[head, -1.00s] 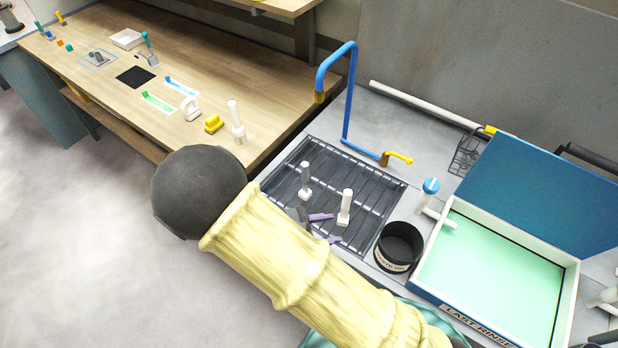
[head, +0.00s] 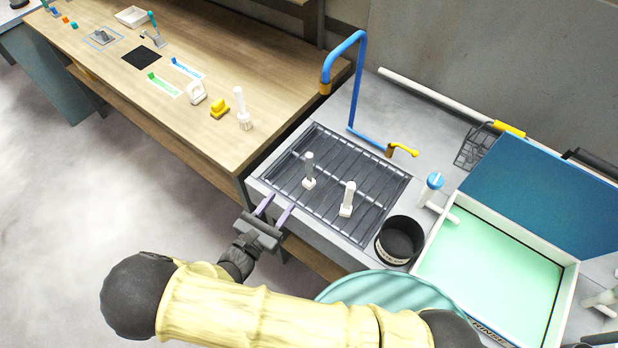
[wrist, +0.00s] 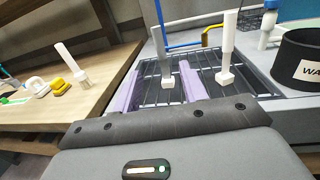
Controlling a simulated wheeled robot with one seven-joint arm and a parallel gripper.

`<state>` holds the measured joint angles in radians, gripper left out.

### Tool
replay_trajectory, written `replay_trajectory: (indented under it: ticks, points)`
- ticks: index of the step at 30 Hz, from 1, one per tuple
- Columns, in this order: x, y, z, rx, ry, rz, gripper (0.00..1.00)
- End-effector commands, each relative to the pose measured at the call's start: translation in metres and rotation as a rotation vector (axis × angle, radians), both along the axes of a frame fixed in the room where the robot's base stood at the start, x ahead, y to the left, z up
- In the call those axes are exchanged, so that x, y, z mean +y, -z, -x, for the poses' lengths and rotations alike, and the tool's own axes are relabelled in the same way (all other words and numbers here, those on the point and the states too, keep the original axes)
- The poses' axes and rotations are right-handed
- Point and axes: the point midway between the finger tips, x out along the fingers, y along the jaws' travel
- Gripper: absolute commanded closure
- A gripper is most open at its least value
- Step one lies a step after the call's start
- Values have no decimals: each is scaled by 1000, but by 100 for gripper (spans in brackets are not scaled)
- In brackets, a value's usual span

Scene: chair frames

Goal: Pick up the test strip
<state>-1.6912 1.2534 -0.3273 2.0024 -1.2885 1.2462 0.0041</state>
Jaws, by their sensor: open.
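I cannot tell for sure which thing is the test strip. A green strip (head: 163,85) and a blue strip (head: 187,69) lie on white cards on the wooden bench, well beyond my gripper. My gripper (head: 277,206) is open, with its two lilac fingers apart and nothing between them, near the front edge of the sink counter. In the wrist view my gripper (wrist: 160,68) faces the dark rack (wrist: 205,80). A white upright piece with a square foot (wrist: 166,68) shows beyond and between the fingers. A second white upright piece (wrist: 228,50) stands to the right.
The rack also shows in the head view (head: 330,195). Right of it stand a black waste pot (head: 400,240) and a pale green rinse tray (head: 500,265). A blue pipe (head: 360,90) rises behind the rack. A yellow block (head: 219,109) and a white brush (head: 242,108) stand on the bench.

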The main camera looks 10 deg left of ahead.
Motion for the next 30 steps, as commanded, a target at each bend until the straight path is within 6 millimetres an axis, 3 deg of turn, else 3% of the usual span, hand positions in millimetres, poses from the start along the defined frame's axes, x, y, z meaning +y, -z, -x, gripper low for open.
replay_trajectory:
  ticks: [16, 21, 30]
  points:
    - [-27, -3, -91, 0, 2, 1, 57]
    - [-29, -1, -102, 0, -1, 0, 57]
    - [-30, -1, -103, 0, 1, 0, 57]
